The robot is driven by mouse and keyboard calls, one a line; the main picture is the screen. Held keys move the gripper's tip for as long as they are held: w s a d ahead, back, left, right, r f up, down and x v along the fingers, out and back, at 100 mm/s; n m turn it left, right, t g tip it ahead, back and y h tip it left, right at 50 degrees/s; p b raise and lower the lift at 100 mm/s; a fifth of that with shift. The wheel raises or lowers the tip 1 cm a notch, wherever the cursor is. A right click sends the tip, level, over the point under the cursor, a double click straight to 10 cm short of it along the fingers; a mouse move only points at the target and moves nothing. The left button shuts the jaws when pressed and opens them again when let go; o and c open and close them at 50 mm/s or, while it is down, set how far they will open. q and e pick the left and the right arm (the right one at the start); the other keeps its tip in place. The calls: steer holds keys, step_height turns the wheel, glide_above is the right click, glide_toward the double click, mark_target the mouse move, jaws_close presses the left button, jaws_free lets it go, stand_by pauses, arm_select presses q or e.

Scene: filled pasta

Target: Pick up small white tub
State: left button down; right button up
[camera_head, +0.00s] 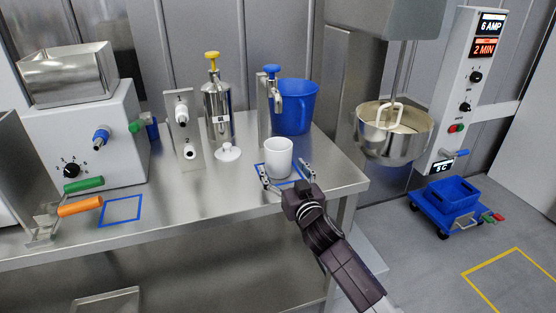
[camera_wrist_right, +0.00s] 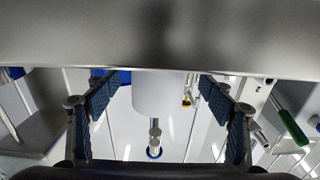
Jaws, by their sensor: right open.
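The small white tub (camera_head: 278,157) stands upright on the steel table, inside a blue square outline near the front right edge. My right gripper (camera_head: 287,175) is open at the near side of the tub, with one finger to its left and one to its right. In the right wrist view the tub (camera_wrist_right: 160,92) shows between the two padded fingers (camera_wrist_right: 157,97), with gaps on both sides. It is not held. My left gripper is not in view.
Behind the tub stand a blue jug (camera_head: 297,108), a blue-topped dispenser (camera_head: 271,90) and a steel yellow-topped dispenser (camera_head: 217,110). A white knobbed lid (camera_head: 228,152) lies to the left. A mixer bowl (camera_head: 394,135) is at the right. The table's front middle is clear.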

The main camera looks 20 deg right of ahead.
mark_target(282, 167)
steer(key=w, duration=0.4)
steer(key=shift+w, duration=0.25)
steer(key=shift+w+f, duration=0.1)
steer(key=shift+w, duration=0.15)
steer(key=c, duration=1)
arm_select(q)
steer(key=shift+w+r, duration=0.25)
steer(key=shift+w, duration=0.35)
arm_select(e)
steer(key=c, duration=0.4)
steer(key=shift+o, duration=0.2)
